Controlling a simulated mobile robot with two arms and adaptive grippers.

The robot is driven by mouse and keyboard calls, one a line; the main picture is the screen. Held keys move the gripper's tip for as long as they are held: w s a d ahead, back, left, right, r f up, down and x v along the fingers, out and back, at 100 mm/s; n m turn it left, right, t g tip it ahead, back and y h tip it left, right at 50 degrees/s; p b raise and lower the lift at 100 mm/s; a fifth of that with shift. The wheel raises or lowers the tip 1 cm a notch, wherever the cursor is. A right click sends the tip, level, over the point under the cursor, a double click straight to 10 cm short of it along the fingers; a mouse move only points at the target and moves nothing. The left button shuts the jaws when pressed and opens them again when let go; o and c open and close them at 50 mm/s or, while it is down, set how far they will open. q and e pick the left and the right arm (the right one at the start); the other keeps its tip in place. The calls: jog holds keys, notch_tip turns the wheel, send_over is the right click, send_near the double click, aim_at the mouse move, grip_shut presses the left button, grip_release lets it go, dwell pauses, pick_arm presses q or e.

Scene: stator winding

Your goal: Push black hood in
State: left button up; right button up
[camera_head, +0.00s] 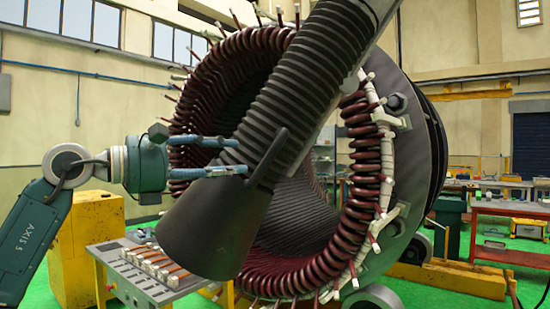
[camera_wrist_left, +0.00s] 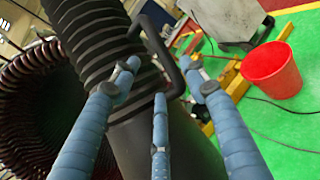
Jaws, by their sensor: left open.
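The black hood (camera_head: 215,230) is a dark cone at the lower end of a ribbed black hose (camera_head: 300,85), hanging tilted in front of the stator's opening. A black handle (camera_head: 268,160) stands out from its side. My left gripper (camera_head: 241,156) is open, its blue fingers pointing right across the hood's upper part. In the left wrist view, the fingers (camera_wrist_left: 162,68) spread around the handle (camera_wrist_left: 163,45) in the picture, with the hood (camera_wrist_left: 190,150) behind them. I cannot tell whether they touch it. My right gripper is not in view.
The stator (camera_head: 360,190) with dark red coils stands behind the hood. A grey control panel (camera_head: 150,265) sits below my left arm. A red bucket (camera_wrist_left: 271,75) stands on the green floor to the right in the left wrist view. A red workbench (camera_head: 510,209) is at the right.

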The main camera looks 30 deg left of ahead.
aim_at(265, 161)
pick_arm(q)
jog(key=p+x, duration=0.4)
jog(key=x, duration=0.4)
jog(key=shift+s+d+r, duration=0.1)
jog(key=shift+d+r, duration=0.05)
jog(key=shift+w+d+p, duration=0.2)
jog(key=shift+w+p, duration=0.3)
jog(key=shift+w, duration=0.1)
jog(key=shift+c, duration=0.3)
jog(key=c, duration=0.9)
grip_shut()
jog(key=shift+f, duration=0.25)
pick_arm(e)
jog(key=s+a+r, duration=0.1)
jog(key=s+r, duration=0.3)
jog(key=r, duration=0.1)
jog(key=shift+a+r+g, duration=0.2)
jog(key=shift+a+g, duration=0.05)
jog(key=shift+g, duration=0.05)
